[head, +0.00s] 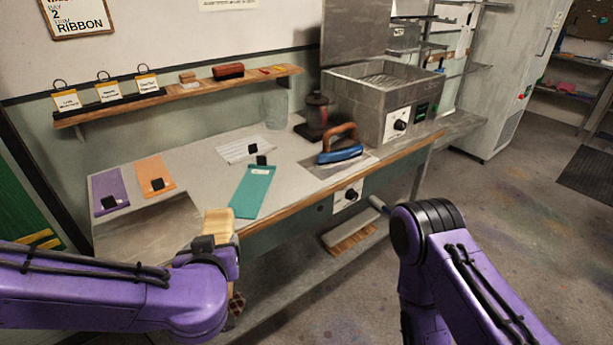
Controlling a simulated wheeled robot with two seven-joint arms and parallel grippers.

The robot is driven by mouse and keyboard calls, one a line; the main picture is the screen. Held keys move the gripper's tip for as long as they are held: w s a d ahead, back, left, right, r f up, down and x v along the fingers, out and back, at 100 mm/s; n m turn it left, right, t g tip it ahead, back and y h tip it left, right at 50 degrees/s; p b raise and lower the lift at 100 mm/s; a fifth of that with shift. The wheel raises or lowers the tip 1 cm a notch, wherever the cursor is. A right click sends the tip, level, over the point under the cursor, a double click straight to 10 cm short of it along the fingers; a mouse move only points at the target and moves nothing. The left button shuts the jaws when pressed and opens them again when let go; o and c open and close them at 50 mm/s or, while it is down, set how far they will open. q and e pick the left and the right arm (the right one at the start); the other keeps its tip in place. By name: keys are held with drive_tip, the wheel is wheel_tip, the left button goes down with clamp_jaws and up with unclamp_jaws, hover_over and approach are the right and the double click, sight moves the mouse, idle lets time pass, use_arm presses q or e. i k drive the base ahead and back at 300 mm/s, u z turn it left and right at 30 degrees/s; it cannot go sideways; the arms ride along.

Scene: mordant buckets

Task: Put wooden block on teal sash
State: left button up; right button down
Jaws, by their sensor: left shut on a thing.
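The wooden block (218,222) is pale and light brown. My left gripper (212,243) is shut on it at the table's front edge, just left of the teal sash's near end. The gripper hides the block's lower part, and I cannot tell how high it is held. The teal sash (251,193) lies flat on the table, running from a black clip (262,160) at its far end towards the front edge. Its surface is bare apart from a small pale label near the top. My right arm shows at the lower right, but its gripper is out of view.
A purple sash (109,187) and an orange sash (154,173) lie at the left of the table (205,162). A white strip (243,149) lies behind the teal sash. A blue iron (340,153), a lantern (317,115) and a metal basin (372,100) stand to the right.

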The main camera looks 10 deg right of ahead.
sight(254, 188)
drive_tip(key=z, duration=0.35)
drive_tip(key=i, duration=0.9)
